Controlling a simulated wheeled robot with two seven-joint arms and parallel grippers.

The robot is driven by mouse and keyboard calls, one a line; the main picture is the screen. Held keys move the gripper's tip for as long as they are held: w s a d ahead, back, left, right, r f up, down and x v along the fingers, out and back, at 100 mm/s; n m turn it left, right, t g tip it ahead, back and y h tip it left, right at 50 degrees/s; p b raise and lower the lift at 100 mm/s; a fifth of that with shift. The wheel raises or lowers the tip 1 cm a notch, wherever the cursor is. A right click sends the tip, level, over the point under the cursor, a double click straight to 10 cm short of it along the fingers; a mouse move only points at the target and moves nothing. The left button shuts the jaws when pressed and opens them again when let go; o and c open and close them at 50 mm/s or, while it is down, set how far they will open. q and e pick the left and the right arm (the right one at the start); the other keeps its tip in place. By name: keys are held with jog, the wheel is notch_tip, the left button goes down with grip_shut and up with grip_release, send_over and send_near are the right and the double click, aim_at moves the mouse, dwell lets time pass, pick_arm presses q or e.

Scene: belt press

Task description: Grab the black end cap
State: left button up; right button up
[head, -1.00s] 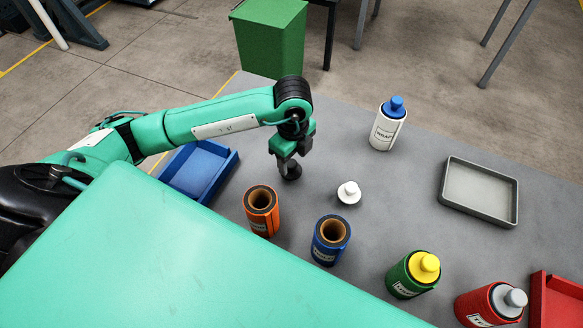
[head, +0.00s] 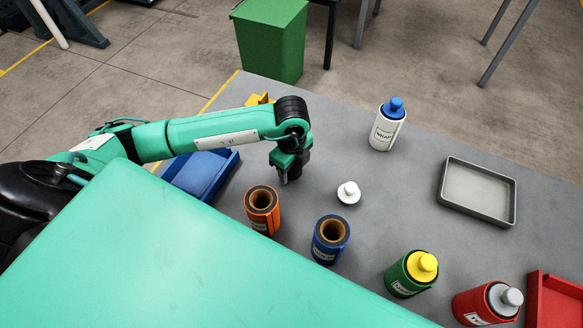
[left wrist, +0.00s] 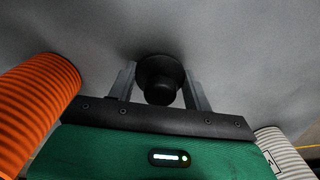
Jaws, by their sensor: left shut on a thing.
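The black end cap (left wrist: 160,78) shows in the left wrist view, between the two grey fingers of my left gripper (left wrist: 160,84). The fingers are shut on it, one on each side. In the head view my left gripper (head: 285,179) points down over the grey table, behind the orange cylinder (head: 262,211). The cap is mostly hidden by the gripper there. I cannot tell whether the cap still touches the table. My right gripper is in neither current view.
An open blue cylinder (head: 331,239) and a white cap (head: 348,192) stand nearby. A blue bin (head: 229,171) is left, a grey tray (head: 448,184) right. Capped white (head: 384,133), green (head: 404,277) and red (head: 474,305) cylinders and a red bin (head: 556,305) also stand there.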

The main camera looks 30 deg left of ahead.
pick_arm(q)
jog(key=shift+r, duration=0.55)
notch_tip(320, 180, up, 19)
jog(key=shift+b, duration=0.3)
pick_arm(e)
jog(key=shift+s+a+f, duration=0.1)
jog(key=shift+a+f, duration=0.1)
jog(key=shift+a, duration=0.1)
